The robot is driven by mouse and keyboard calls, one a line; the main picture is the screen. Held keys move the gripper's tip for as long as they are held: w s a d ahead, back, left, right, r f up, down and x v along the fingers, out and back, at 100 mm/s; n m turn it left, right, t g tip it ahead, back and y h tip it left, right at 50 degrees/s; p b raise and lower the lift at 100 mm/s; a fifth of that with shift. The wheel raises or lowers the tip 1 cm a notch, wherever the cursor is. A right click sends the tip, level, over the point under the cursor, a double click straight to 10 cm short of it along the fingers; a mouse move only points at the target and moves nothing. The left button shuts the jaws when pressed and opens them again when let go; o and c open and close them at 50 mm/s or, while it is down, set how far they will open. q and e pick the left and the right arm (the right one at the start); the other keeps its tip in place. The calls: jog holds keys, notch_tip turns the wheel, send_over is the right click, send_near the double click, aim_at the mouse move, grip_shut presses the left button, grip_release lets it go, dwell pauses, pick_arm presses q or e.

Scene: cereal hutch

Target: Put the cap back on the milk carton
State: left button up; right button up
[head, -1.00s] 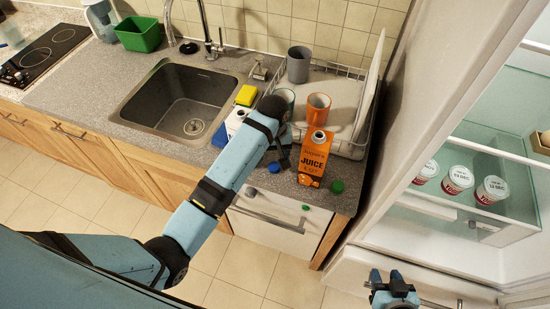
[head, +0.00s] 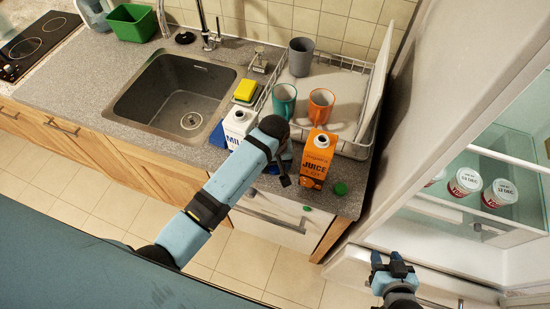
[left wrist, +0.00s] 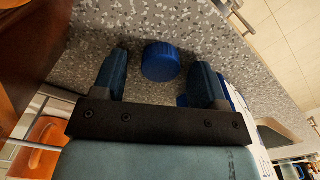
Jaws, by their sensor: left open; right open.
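The white and blue milk carton (head: 238,124) stands open on the counter right of the sink, partly hidden by my left arm. The blue cap (left wrist: 161,62) lies on the grey counter in the left wrist view. My left gripper (left wrist: 160,66) is open and points down at the counter, with the cap between its fingers and a gap on each side. In the head view my left gripper (head: 284,168) is beside the juice carton, and the blue cap cannot be made out there. My right gripper (head: 391,260) is open and empty in front of the fridge.
The orange juice carton (head: 316,163) stands close right of my left gripper, with a green cap (head: 341,188) beside it. The dish rack (head: 356,150) with several cups is behind. A yellow sponge (head: 245,89) is near the sink (head: 178,97). The open fridge holds yogurt cups (head: 465,183).

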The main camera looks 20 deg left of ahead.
pick_arm(q)
jog(key=shift+s+d+r, duration=0.1)
jog(key=shift+s+d, duration=0.1)
jog(key=shift+s, duration=0.15)
jog(key=shift+w, duration=0.1)
jog(key=c, duration=1)
